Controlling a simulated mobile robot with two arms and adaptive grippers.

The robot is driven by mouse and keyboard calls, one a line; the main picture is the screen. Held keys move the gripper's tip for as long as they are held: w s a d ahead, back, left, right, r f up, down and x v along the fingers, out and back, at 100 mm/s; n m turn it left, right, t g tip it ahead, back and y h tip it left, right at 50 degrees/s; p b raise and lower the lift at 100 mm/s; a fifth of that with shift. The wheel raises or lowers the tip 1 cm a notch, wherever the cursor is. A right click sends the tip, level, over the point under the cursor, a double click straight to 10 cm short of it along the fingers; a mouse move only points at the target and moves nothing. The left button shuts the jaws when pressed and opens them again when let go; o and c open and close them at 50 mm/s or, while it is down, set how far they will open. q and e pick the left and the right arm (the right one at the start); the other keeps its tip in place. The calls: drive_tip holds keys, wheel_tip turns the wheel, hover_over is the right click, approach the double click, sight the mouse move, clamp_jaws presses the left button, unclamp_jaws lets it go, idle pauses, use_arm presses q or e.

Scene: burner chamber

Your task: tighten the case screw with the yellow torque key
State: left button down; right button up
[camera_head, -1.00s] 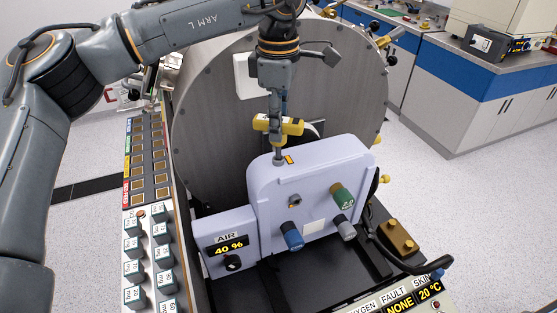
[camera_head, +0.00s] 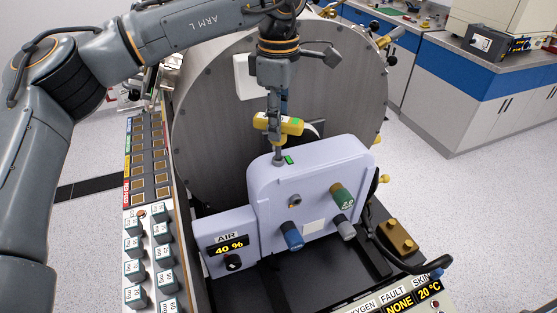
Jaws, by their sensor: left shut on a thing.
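The yellow torque key (camera_head: 291,126) stands upright with its shaft (camera_head: 278,150) down on the top left edge of the lilac case (camera_head: 270,190). My left gripper (camera_head: 275,113) comes from above and is shut on the key's yellow handle. The case screw under the key's tip is hidden by the key's foot. A small green mark (camera_head: 289,160) shows on the case top just right of the key's foot. My right gripper is not in view.
The big grey round chamber end (camera_head: 210,120) stands right behind the case. A button panel (camera_head: 150,260) runs along the left. Blue (camera_head: 291,236), grey (camera_head: 344,228) and green (camera_head: 342,196) knobs stick out of the case front. A black hose (camera_head: 400,262) lies at the right.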

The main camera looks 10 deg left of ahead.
use_arm(q)
drive_tip(key=shift+r+p, duration=0.85)
drive_tip(key=shift+r, duration=0.5)
drive_tip(key=shift+r+p, duration=1.45)
drive_tip(key=shift+r, duration=0.6)
drive_tip(key=shift+f, duration=0.1)
drive_tip(key=shift+n+b, duration=0.35)
drive_tip(key=shift+n, duration=1.25)
